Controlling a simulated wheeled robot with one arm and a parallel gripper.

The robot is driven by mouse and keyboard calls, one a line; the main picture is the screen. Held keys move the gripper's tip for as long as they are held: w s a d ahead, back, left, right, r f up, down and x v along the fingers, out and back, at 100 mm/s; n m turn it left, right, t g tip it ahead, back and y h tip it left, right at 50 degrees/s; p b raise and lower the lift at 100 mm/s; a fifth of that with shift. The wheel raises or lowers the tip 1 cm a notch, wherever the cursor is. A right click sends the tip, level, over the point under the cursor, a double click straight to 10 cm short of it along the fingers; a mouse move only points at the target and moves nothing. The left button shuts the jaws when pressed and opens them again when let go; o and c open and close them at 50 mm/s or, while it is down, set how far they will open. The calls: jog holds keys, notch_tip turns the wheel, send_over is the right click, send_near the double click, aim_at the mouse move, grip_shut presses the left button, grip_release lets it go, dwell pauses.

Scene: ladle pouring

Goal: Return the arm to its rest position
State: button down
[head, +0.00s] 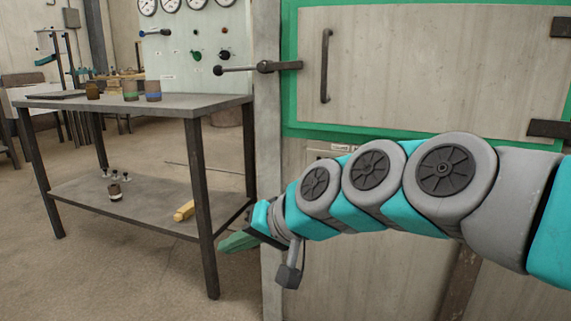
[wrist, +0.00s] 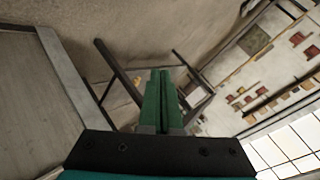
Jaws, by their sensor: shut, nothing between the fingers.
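My arm reaches in from the right in the head view, with grey and teal links. My gripper (head: 238,241) is at its left end, low beside the front right leg of the metal table (head: 180,102). In the wrist view my gripper (wrist: 161,75) shows as two green fingers lying side by side, shut, with nothing between them. The fingers point towards the table frame (wrist: 120,72).
Several small pots, one of them a blue-banded pot (head: 153,91), stand on the table top. A green-framed cabinet (head: 400,70) with a handle (head: 326,66) stands behind my arm. Open floor (head: 120,270) lies at lower left.

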jog(key=s+d+f+m+g+h, duration=0.1)
jog(key=s+d+f+g+h, duration=0.7)
jog(key=s+d+f, duration=1.45)
notch_tip(320, 180, up, 16)
jog(key=s+d+t+h+p, duration=0.1)
jog(key=p, duration=1.3)
jog(key=shift+d+r+p, duration=0.15)
jog(key=shift+d+p, duration=0.05)
jog(key=shift+p, duration=0.15)
jog(key=shift+s, duration=0.1)
